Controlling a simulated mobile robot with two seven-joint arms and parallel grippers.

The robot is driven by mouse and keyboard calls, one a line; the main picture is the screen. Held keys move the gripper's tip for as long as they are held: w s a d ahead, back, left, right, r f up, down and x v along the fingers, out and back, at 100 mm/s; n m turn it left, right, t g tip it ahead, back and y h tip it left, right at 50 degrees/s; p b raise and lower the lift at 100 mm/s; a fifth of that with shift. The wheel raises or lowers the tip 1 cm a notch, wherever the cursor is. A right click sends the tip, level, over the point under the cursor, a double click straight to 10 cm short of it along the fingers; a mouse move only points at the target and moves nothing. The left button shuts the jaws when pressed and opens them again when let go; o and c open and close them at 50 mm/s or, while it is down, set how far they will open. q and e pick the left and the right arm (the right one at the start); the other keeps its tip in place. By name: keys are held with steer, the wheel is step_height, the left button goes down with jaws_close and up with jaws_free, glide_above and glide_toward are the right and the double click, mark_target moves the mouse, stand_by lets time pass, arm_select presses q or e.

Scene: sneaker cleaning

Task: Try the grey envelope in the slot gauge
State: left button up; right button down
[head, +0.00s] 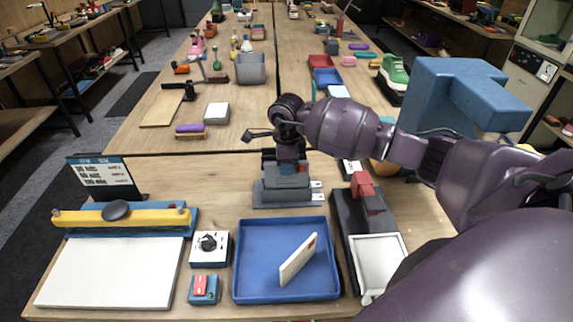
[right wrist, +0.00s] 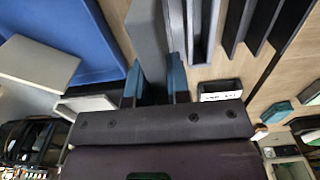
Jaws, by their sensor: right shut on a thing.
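My right gripper (head: 287,167) is over the grey slot gauge (head: 287,197) behind the blue tray, pointing down. In the right wrist view its two teal fingers (right wrist: 154,82) are shut on the grey envelope (right wrist: 148,40), a flat grey slab. The slot gauge shows there as upright grey walls (right wrist: 205,30) just right of the envelope. The envelope is close beside these walls; I cannot tell whether its lower edge is in a slot. In the head view the gripper and arm mostly hide the envelope. My left gripper is not in view.
The blue tray (head: 250,290) in front holds a tilted white envelope (head: 298,262). A black scale-like device with a red block (head: 362,186) stands to the right. A white board with a yellow bar (head: 150,218), a dial box (head: 209,248) and a red-button box (head: 203,289) stand left.

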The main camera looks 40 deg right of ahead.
steer(key=shift+r, duration=0.1)
steer(key=shift+r+p, duration=0.4)
steer(key=shift+r, duration=0.25)
steer(key=shift+r+p, duration=0.65)
steer(key=shift+r, duration=0.5)
steer(key=shift+r+p, duration=0.6)
steer(key=shift+r, duration=0.5)
steer(key=shift+w, duration=0.15)
steer(key=w+d+r+b, duration=0.2)
steer(key=w+d+b, duration=0.1)
steer(key=w, duration=0.1)
step_height(320, 180, down, 7)
steer(key=b, duration=0.2)
steer(key=shift+a+b, duration=0.15)
steer(key=shift+b, duration=0.25)
